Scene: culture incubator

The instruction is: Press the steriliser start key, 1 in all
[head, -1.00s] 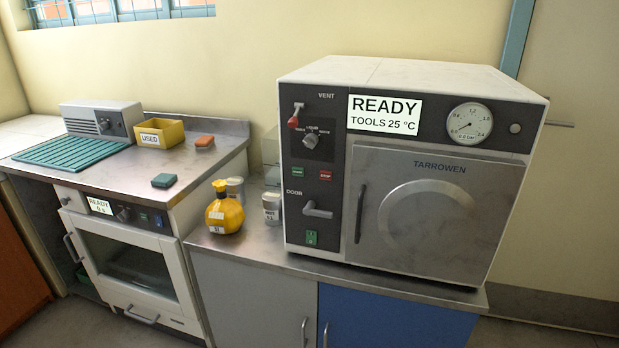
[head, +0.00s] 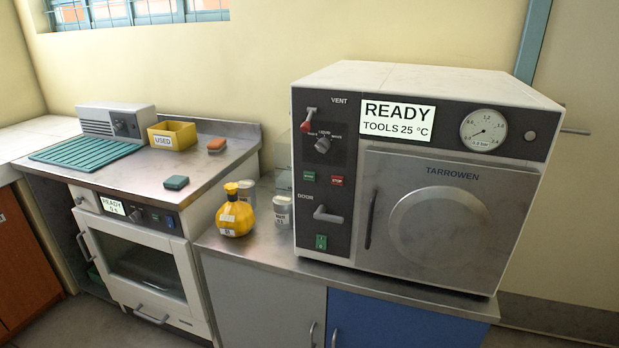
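The steriliser (head: 415,165) is a white box with a dark control panel and a grey door marked TARROWEN, which is shut. Its label (head: 396,122) reads READY, TOOLS 25 °C. The green start key (head: 309,177) is on the panel, left of the red STOP key (head: 336,181). The red-tipped vent lever (head: 307,124) and a selector knob (head: 322,145) are above the keys. The door handle (head: 327,214) and a green switch (head: 321,242) are below. Neither of my grippers is in view.
A yellow flask (head: 235,218) and labelled tins (head: 282,211) stand on the steel counter left of the steriliser. Further left are a white oven (head: 143,264) reading READY, a yellow USED bin (head: 172,136), a green block (head: 175,183) and an orange block (head: 216,145).

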